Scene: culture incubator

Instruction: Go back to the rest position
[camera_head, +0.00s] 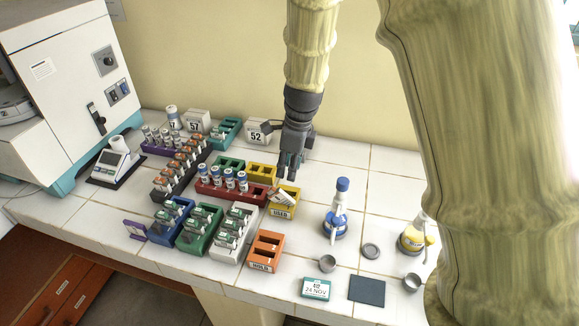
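My gripper (286,174) hangs at the end of my arm, pointing down over the back middle of the white tiled bench (345,262). Its fingertips show a small gap with nothing visible between them. It is above and just behind the yellow tray marked USED (281,211), in which a whitish piece (284,197) lies tilted. I see no contact between the fingers and that piece, but the distance is hard to judge.
Left of my gripper are a red rack (226,192) with several vials, a yellow tray (262,171) and box 52 (256,132). A blue-capped bottle (337,209) stands to the right. A large white machine (66,85) fills the left.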

